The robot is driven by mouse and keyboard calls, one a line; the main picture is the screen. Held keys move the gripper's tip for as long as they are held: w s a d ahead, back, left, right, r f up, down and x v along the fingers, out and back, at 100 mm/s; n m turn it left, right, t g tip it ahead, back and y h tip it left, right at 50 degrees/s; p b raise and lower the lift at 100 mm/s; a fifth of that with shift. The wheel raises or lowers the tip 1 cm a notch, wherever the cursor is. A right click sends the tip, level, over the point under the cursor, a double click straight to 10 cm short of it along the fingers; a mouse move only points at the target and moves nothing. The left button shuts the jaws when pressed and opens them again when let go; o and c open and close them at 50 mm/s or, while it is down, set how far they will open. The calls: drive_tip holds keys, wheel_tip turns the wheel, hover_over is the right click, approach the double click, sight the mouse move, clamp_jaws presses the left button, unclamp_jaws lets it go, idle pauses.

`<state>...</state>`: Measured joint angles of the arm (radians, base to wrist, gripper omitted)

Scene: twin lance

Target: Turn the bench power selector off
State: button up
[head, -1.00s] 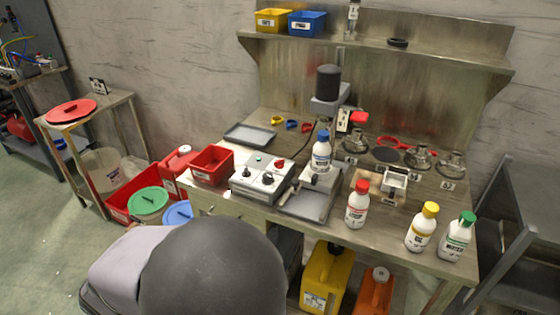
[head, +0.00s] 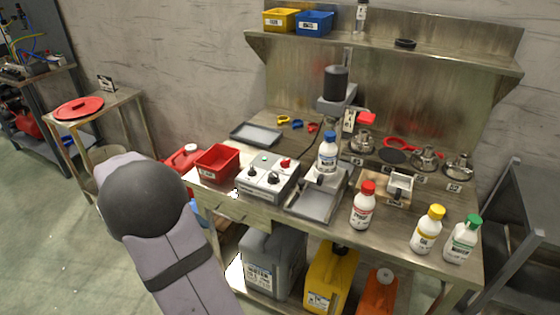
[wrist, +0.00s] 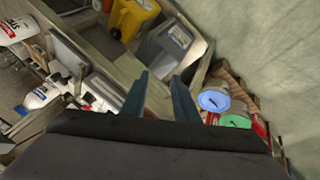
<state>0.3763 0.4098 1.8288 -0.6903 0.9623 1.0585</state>
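A grey control box (head: 267,178) sits on the bench near its front left. On its top are a red knob (head: 285,163), two black knobs, the left one (head: 252,170) and the right one (head: 274,177), and a small green button. I cannot read which knob is the power selector or how it is set. My gripper (wrist: 160,77) shows in the wrist view with its two fingers apart and nothing between them. In the head view it cannot be made out; my arm stands left of the bench, apart from the box.
A red bin (head: 217,163) stands left of the box and a grey tray with a blue-capped bottle (head: 327,153) right of it. Red-capped (head: 363,205), yellow-capped (head: 428,230) and green-capped (head: 462,240) bottles line the front right. Jugs stand under the bench.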

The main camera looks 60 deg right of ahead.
drive_tip(key=s+d+r+m+g+h, duration=0.15)
drive_tip(key=d+m, duration=0.25)
drive_tip(key=d, duration=0.5)
drive_tip(key=d+r+m+g+h, duration=0.1)
drive_tip(key=d+r+m+h, duration=0.15)
drive_tip(key=d, duration=0.65)
drive_tip(key=m+g+h+b, duration=0.1)
drive_tip(key=m+g, duration=0.1)
drive_tip(key=m, duration=0.4)
approach(284, 161)
drive_tip(key=shift+w+d+f+n, duration=0.1)
drive_tip(key=shift+w+f+n, duration=0.15)
drive_tip(key=shift+f, duration=0.3)
drive_tip(key=shift+s+d+r+g+h, duration=0.1)
drive_tip(key=shift+s+d+g+h, duration=0.2)
drive_tip(key=shift+s+d+g, duration=0.15)
drive_tip(key=shift+p+x, duration=1.45)
drive_tip(key=shift+x, duration=2.05)
drive_tip(key=shift+w, duration=0.1)
clamp_jaws()
